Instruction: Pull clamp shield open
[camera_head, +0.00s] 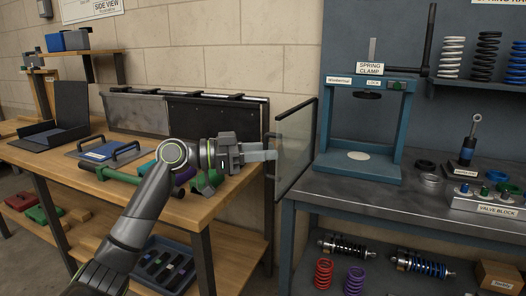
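The clamp shield (296,150) is a clear panel in a dark frame. It stands out from the left side of the blue spring clamp (321,131), at an angle to the clamp's front, so the front is uncovered. A dark upright handle (270,173) is on the shield's left face. My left gripper (266,156) reaches in from the left, with its light grey fingers at the handle. The fingertips overlap the handle, and I cannot tell whether they grip it. My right gripper is not in view.
A wooden bench (95,192) with blue and black trays and tubes is at the left. A grey metal bench (330,186) carries the clamp, rings and a valve block (485,197). Shock absorbers and coil springs sit on its lower shelf. A gap separates the benches.

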